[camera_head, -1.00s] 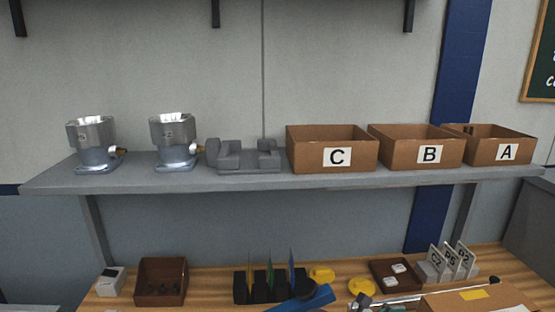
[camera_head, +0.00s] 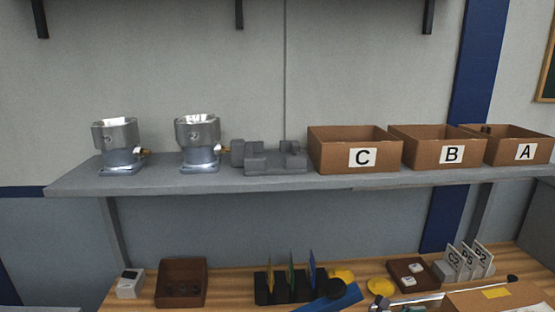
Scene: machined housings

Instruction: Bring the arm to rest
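Neither of my grippers shows in the head view. Two machined metal housings, a left one (camera_head: 118,148) and a right one (camera_head: 198,145), stand upright on the grey shelf (camera_head: 210,181). Each has a brass-coloured fitting on its right side. A grey fixture block (camera_head: 275,166) sits right of them. Three open cardboard boxes stand further right, labelled C (camera_head: 335,158), B (camera_head: 425,156) and A (camera_head: 503,154). A small dark thing shows at the back of box A; the insides of the boxes are mostly hidden.
Below is a wooden bench (camera_head: 228,284). It holds a brown bin (camera_head: 181,270), a black rack (camera_head: 262,288) with coloured cards, a blue tool-like thing (camera_head: 340,300), a small tray (camera_head: 397,265) with white pieces, and labelled plates (camera_head: 465,262). Dark brackets (camera_head: 238,13) hang above the shelf.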

